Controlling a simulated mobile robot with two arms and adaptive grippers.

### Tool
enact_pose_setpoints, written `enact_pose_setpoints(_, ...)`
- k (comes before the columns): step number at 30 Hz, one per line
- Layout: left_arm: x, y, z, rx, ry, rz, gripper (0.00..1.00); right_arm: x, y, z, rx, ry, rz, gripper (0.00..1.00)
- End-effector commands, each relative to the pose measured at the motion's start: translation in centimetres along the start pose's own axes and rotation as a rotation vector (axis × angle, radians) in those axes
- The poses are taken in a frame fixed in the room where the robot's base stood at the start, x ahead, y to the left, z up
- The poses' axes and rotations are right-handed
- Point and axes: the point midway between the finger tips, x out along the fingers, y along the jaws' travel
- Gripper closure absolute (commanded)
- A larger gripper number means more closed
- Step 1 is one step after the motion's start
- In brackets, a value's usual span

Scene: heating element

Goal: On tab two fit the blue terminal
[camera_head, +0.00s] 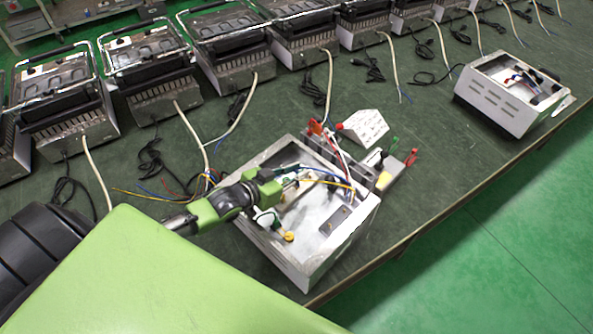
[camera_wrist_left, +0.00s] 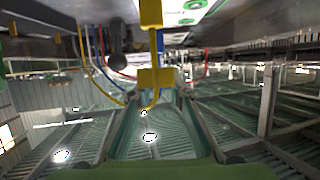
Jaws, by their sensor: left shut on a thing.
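My left gripper (camera_head: 292,184) reaches from the left into the open metal housing (camera_head: 306,277). It is shut, with its tips over the upper left part of the housing. A blue wire (camera_head: 318,170) runs to the gripper's tips, where its terminal is hidden or too small to make out. In the left wrist view, a yellow connector (camera_wrist_left: 155,80) stands in the centre with a blue wire (camera_wrist_left: 160,45) near it. Tab two cannot be made out. My right gripper is not in view.
Yellow and white wires cross the housing. A white block (camera_head: 363,127) and a grey box with red and green clips (camera_head: 384,172) stand behind it. Another open housing (camera_head: 508,95) is at the right. Grills line the back. The table edge is close in front.

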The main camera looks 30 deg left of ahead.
Motion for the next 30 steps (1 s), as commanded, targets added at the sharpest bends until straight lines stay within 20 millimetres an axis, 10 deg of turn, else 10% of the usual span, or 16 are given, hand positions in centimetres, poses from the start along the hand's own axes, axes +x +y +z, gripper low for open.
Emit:
enact_pose_setpoints(5,0.2,0.0,0.5,0.000,0.000,0.000,0.91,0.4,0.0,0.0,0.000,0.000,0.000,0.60)
enact_pose_setpoints(8,0.2,0.0,0.4,0.000,0.000,0.000,0.63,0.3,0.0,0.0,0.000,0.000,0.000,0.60)
enact_pose_setpoints(20,-0.2,0.0,0.4,0.000,0.000,0.000,0.63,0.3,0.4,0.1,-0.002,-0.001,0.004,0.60)
enact_pose_setpoints(30,-5.6,0.1,0.6,-0.001,-0.004,0.001,0.63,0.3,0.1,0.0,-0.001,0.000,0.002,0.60)
